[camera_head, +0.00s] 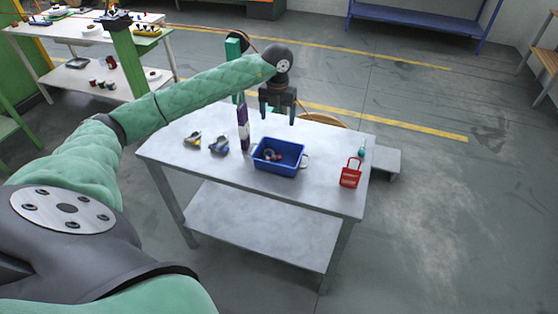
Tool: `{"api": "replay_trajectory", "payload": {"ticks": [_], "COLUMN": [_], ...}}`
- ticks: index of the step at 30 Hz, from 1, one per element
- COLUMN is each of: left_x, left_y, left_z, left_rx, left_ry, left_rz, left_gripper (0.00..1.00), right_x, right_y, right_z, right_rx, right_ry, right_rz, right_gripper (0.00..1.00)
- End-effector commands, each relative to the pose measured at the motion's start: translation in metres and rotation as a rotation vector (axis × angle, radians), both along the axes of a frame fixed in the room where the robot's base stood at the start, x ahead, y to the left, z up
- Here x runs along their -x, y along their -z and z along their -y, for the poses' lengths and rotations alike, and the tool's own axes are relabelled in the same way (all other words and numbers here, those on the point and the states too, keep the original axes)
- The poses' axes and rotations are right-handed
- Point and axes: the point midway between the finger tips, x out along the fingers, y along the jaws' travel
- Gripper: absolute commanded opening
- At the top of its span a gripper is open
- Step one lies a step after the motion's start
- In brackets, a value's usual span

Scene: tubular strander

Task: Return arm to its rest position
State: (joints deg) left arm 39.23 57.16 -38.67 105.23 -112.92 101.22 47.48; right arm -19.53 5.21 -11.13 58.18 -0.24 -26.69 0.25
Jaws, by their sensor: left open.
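My left arm, in a green padded sleeve, reaches in from the left across the head view. My left gripper (277,114) hangs pointing down above the far side of the metal table (330,196). Its two fingers are apart with nothing visible between them. It is above and behind a blue bin (281,168) that holds some small items, and appears apart from it. My right gripper is not in view.
On the table are a yellow tool (193,140), a blue-grey tool (219,145), a purple-and-white upright item (243,130) and a red padlock-shaped item (351,173). A cluttered workbench (75,40) stands at the back left. Floor to the right is largely clear.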

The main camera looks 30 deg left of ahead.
Motion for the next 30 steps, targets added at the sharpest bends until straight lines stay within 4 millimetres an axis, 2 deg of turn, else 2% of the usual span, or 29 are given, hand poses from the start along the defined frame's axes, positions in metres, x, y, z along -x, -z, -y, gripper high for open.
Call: {"api": "replay_trajectory", "payload": {"ticks": [6, 20, 23, 25, 29, 30], "left_x": [0.0, 0.0, 0.001, 0.003, 0.011, 0.015], "left_y": [-0.011, -0.009, 0.0, 0.01, 0.026, 0.028], "left_z": [0.0, 0.004, 0.024, 0.051, 0.125, 0.15], "left_rx": [0.0, 0.011, 0.071, 0.157, 0.399, 0.485], "left_ry": [0.001, 0.006, 0.035, 0.071, 0.146, 0.165], "left_rz": [0.0, 0.002, 0.015, 0.036, 0.097, 0.121], "left_gripper": [0.79, 0.79, 0.79, 0.79, 0.79, 0.79], "right_x": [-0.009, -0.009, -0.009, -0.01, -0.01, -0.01], "right_y": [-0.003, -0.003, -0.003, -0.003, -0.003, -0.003], "right_z": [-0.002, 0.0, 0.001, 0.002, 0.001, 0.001], "right_rx": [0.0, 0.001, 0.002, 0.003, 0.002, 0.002], "right_ry": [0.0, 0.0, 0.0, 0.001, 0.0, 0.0], "right_rz": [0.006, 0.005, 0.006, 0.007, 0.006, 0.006], "right_gripper": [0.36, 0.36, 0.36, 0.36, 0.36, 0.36]}}
